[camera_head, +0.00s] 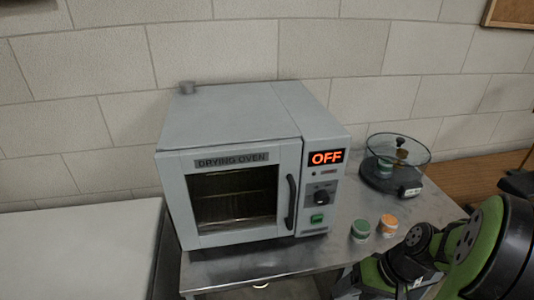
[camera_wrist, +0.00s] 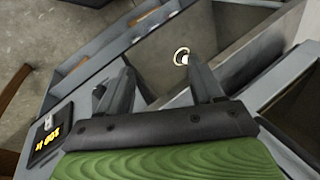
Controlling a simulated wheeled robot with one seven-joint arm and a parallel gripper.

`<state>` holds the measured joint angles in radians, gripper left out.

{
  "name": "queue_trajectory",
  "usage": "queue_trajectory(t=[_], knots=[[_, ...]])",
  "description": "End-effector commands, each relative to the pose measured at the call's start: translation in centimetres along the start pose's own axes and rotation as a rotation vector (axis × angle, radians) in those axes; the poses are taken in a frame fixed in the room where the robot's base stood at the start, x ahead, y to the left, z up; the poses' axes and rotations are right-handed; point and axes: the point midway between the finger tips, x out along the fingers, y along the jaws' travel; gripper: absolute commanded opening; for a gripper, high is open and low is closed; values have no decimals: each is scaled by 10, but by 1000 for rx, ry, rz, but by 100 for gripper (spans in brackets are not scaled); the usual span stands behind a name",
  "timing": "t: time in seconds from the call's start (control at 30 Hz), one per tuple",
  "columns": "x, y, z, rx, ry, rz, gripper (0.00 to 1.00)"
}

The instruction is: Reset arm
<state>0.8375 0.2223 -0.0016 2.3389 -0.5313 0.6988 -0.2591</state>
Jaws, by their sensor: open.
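In the wrist view my gripper (camera_wrist: 160,68) is open, its two dark fingers apart with nothing between them. The gripper's green body fills the bottom of that view. In the head view my green and black arm (camera_head: 480,245) is folded at the lower right, in front of the steel table (camera_head: 265,262); the gripper's fingers cannot be made out there.
A drying oven (camera_head: 232,120) reading OFF stands on the table, its door closed. Right of it are a green-lidded jar (camera_head: 361,230), an orange-lidded jar (camera_head: 389,225) and a device with a clear round cover (camera_head: 390,185). A white surface (camera_head: 75,250) lies left.

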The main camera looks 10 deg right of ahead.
Motion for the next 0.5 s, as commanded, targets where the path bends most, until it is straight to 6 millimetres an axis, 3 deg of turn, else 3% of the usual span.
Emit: queue_trajectory(t=[0.03, 0.23, 0.33, 0.5], knots=[[-18, -26, 3, -68, 8, 77, 66], [-76, -100, 39, -247, 129, 305, 66], [-102, -124, 63, -308, 229, 351, 66], [-126, -137, 89, -348, 342, 353, 66]])
